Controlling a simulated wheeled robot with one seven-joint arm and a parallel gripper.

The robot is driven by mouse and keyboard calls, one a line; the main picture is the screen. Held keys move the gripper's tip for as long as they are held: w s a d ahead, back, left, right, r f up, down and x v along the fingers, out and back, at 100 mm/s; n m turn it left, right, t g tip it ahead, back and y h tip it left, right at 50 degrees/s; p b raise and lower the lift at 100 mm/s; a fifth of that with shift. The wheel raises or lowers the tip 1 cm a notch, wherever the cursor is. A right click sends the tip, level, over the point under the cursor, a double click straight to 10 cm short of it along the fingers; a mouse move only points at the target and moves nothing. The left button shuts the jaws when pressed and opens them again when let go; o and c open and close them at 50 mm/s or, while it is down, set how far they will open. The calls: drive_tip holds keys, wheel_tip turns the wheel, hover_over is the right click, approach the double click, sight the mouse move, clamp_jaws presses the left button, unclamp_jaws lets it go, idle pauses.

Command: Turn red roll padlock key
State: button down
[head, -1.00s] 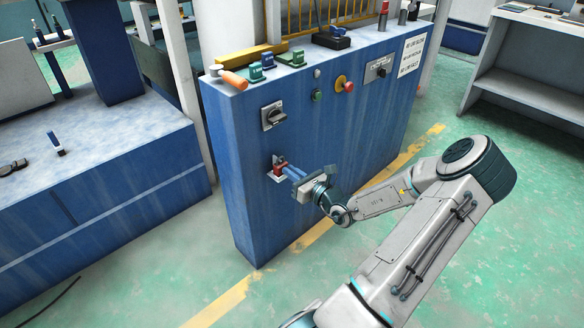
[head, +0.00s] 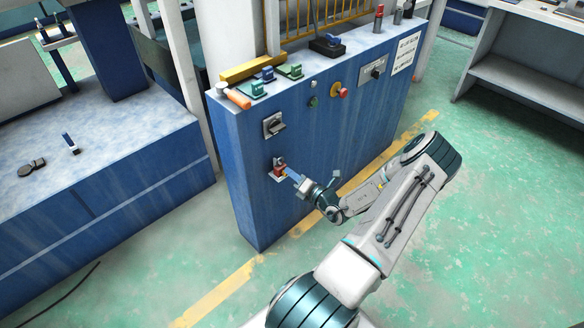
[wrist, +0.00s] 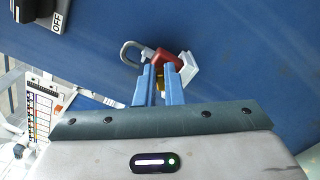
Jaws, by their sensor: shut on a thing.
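The red padlock (head: 279,170) is at the front face of the blue cabinet (head: 330,140), below a black rotary switch (head: 273,124). In the wrist view the red padlock body (wrist: 160,56) lies beyond my fingertips, with its grey shackle (wrist: 129,50) to the left and a white bracket (wrist: 189,69) to the right. My gripper (head: 289,172) points at the padlock from the right. In the wrist view its two blue fingers (wrist: 159,72) are shut on a small brass-coloured key (wrist: 160,79) at the padlock. Part of the key and padlock is hidden by the fingers.
The cabinet face also carries a red button (head: 342,92) and a green button (head: 313,102). Several small coloured padlocks or blocks and an orange-handled tool (head: 238,99) lie on top. A blue bench (head: 110,190) stands at left. The green floor at right is clear.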

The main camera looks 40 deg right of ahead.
drive_tip(key=shift+d+f+m+p, duration=0.1)
drive_tip(key=shift+m+p, duration=0.7)
drive_tip(key=shift+m, duration=0.6)
drive_tip(key=c, duration=1.5)
unclamp_jaws()
drive_tip(key=s, duration=0.4)
drive_tip(key=s+p, duration=0.1)
drive_tip(key=s, duration=0.4)
drive_tip(key=s+d, duration=0.1)
drive_tip(key=s, duration=0.3)
drive_tip(key=shift+s, duration=0.4)
